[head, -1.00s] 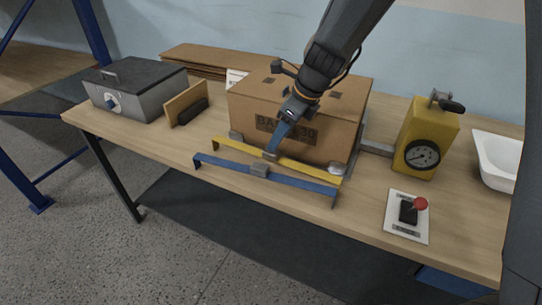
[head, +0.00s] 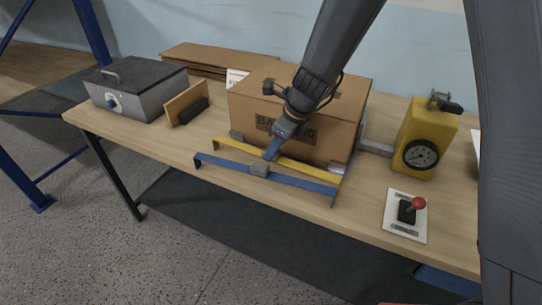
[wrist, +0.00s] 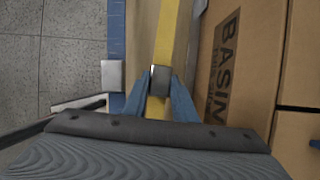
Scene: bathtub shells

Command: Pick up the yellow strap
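The yellow strap (head: 302,165) is a long bar with bent ends along the front of the cardboard box on the table. It also shows in the wrist view (wrist: 166,35), with a grey block (wrist: 160,80) on its middle. My gripper (head: 271,155) reaches down to the strap's middle and hides that part in the head view. In the wrist view, my gripper's two blue fingers (wrist: 160,78) stand on either side of the grey block. They look open, with narrow gaps; I cannot tell whether either finger touches the block.
A blue strap (head: 225,168) lies parallel, nearer the table's front edge. The cardboard box (head: 335,140) stands close behind the yellow strap. A yellow gauge unit (head: 415,130) and a red-knobbed switch (head: 417,203) are to the right. A grey metal box (head: 140,95) stands at the left.

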